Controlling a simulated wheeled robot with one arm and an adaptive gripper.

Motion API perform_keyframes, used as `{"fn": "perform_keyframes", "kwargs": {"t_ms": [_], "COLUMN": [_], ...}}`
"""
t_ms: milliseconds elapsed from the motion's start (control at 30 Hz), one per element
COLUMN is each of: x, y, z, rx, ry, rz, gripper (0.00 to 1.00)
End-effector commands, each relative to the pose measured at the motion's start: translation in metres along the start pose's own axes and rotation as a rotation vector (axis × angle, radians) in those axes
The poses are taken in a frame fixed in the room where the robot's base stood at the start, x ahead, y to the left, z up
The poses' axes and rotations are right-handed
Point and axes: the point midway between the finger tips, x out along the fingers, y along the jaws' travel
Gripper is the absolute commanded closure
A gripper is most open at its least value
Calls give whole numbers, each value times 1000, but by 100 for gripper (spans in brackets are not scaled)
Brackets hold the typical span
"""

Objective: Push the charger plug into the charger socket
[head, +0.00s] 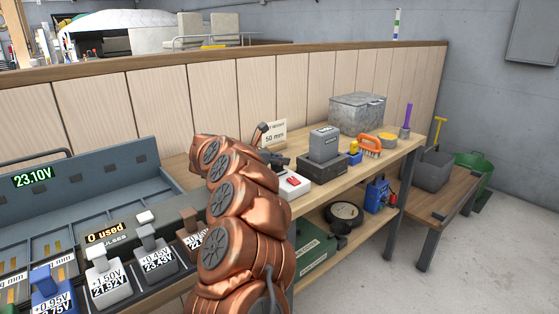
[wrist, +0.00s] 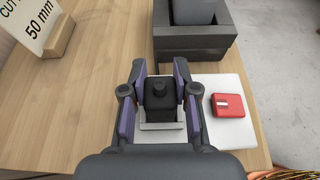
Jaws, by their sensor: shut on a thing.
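My gripper (wrist: 160,78) is shut on a black block with a round knob on top, which looks like the charger plug (wrist: 161,98); a finger is on each side of it. A pale metal-looking plate (wrist: 160,139) shows at the plug's near side. A white box (wrist: 238,132) with a red rocker switch (wrist: 228,105) lies right beside the gripper; it also shows in the head view (head: 294,190). I cannot make out the charger socket, or whether the plug touches anything below. In the head view my gripper (head: 277,160) is partly hidden by my copper arm.
A dark holder (wrist: 194,47) with a grey block (head: 324,143) stands just beyond the gripper. A "50 mm" card (wrist: 35,22) stands at the back left. A metal bin (head: 357,113) and an orange brush (head: 370,145) are farther along. The bench (wrist: 65,110) is clear left of the gripper.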

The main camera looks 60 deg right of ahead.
Motion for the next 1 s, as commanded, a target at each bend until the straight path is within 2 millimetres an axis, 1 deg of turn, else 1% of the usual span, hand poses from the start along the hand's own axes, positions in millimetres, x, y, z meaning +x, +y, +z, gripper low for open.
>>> {"fn": "perform_keyframes", "kwargs": {"t_ms": [567,600,867,1000], "x": [4,4,3,3], "y": [0,0,0,0], "z": [-9,-9,-8,-8], "rx": [0,0,0,0], "ry": [0,0,0,0], "rz": [0,0,0,0], "gripper": [100,70,43,42]}}
